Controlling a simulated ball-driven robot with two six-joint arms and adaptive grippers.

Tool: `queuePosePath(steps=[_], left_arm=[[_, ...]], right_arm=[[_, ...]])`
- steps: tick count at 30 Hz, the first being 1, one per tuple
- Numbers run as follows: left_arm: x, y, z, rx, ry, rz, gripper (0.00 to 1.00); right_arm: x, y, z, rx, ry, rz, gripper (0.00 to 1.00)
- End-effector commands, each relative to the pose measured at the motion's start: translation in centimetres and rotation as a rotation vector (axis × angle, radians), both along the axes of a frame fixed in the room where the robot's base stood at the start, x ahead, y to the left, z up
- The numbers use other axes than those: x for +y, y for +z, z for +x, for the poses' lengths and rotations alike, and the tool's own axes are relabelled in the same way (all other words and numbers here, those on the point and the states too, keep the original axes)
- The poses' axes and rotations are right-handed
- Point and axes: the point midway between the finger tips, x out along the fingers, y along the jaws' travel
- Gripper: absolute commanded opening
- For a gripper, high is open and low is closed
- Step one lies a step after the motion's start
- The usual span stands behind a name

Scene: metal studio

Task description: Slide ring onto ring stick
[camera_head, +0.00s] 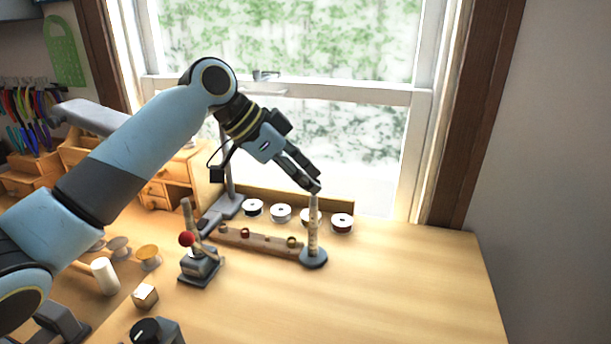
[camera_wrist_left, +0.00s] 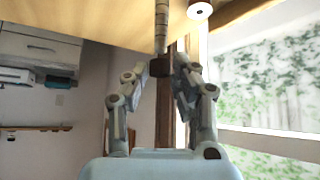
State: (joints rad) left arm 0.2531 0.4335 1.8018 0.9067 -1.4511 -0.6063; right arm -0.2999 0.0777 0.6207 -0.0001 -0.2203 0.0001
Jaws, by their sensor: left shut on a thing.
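The ring stick (camera_head: 313,232) is a pale, banded upright rod on a round grey-blue base on the bench. It also shows in the left wrist view (camera_wrist_left: 161,28), coming down from the top. My left gripper (camera_head: 316,187) is right above the stick's top, fingers pointing down to the right. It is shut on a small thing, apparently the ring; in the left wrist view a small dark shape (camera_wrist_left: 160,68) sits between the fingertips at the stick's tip. I cannot tell whether the ring is around the tip or just above it. My right gripper is not in view.
A wooden bar (camera_head: 262,243) with several small rings lies left of the stick. Several spools (camera_head: 280,213) stand behind it. A red-knobbed device (camera_head: 199,263), a small cube (camera_head: 145,296) and a white cylinder (camera_head: 104,275) are further left. The bench's right side is clear.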

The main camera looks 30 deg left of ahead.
Motion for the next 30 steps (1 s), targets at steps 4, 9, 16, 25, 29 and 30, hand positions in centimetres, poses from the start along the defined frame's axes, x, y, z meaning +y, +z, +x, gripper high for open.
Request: queuePosePath(steps=[4,9,16,25,29,30], left_arm=[[0.0,-0.5,0.0,0.001,0.000,-0.001,0.05],[0.0,-1.0,0.0,0.000,0.001,0.000,0.05],[0.0,-1.6,0.0,-0.001,0.000,-0.001,0.05],[0.0,-2.4,0.0,0.000,0.000,0.000,0.05],[0.0,-2.8,0.0,0.000,0.000,0.000,0.05],[0.0,-2.9,0.0,0.000,0.000,0.000,0.05]], right_arm=[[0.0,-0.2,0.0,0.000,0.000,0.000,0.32],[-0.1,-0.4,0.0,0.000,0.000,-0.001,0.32],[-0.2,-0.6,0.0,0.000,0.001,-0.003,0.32],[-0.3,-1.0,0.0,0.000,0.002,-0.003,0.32],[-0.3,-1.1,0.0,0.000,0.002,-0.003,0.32],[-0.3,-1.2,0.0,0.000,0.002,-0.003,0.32]])
